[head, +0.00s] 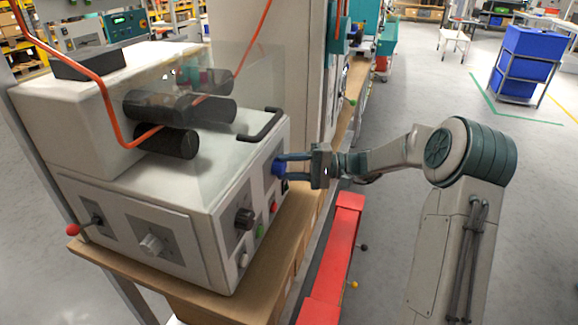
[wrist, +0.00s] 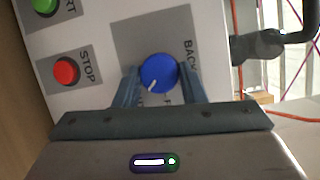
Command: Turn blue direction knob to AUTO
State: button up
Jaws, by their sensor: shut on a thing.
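The blue direction knob (wrist: 158,73) sits on a grey plate on the machine's side panel. It also shows in the head view (head: 279,167), partly covered by my fingers. In the wrist view its white pointer line points to the lower left. In the head view my gripper (head: 292,163) reaches the panel from the right.
A red STOP button (wrist: 66,71) and a green button (wrist: 45,6) sit left of the knob in the wrist view. A black handle (head: 262,126) on the clear cover is close above my gripper. A red rail (head: 335,255) stands below my arm.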

jog(key=o, duration=1)
jog(key=d+b, duration=0.1)
jog(key=d, duration=1.3)
jog(key=shift+f, duration=0.1)
